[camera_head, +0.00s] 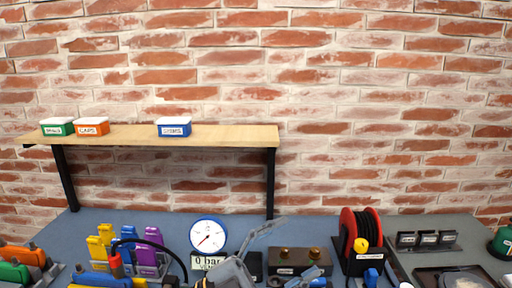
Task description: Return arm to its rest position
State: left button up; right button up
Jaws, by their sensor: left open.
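My left gripper (252,248) shows at the bottom middle, grey and partly cut off by the lower edge. It is open, and I see nothing held in it. It is in front of the blue bench (330,228), just right of a round white gauge with a blue rim (208,235). Most of my left arm is out of view.
A wooden wall shelf (220,134) carries green (57,128), orange (92,128) and blue (174,128) boxes. A red cable reel (350,232), a brown block (300,260), a black cable and coloured parts (150,250) crowd the bench. The space above the right side is clear.

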pick_arm(q)
jog(key=w+a+f+n+t+y, duration=0.3)
jog(key=w+a+n+t+y, duration=0.1)
jog(key=a+n+t+y, duration=0.4)
jog(key=w+a+f+n+t+y, duration=0.25)
jog(key=a+n+t+y, duration=0.4)
jog(key=n, duration=0.35)
jog(key=s+a+f+n+g+y, duration=0.2)
jog(key=a+f+n+g+y, duration=0.15)
jog(key=f, duration=0.45)
jog(key=s+a+f+n+g+y, duration=0.1)
jog(key=a+f+n+g+y, duration=0.1)
jog(key=a+f+y, duration=0.45)
jog(key=s+a+f+g+h, duration=0.1)
jog(key=s+f+g, duration=0.6)
jog(key=s, duration=0.4)
jog(key=s+a+f+g+h, duration=0.1)
jog(key=s+f+g, duration=0.4)
jog(key=s+f, duration=0.55)
jog(key=s+f+g, duration=0.1)
jog(key=s+f, duration=0.2)
jog(key=f, duration=2.5)
jog(key=s+a+f+g, duration=0.1)
jog(key=s+a+f, duration=0.1)
jog(key=s+f, duration=1.1)
jog(key=s+m, duration=0.1)
jog(key=s, duration=0.2)
jog(key=shift+a+f, duration=0.35)
jog(key=shift+f, duration=0.05)
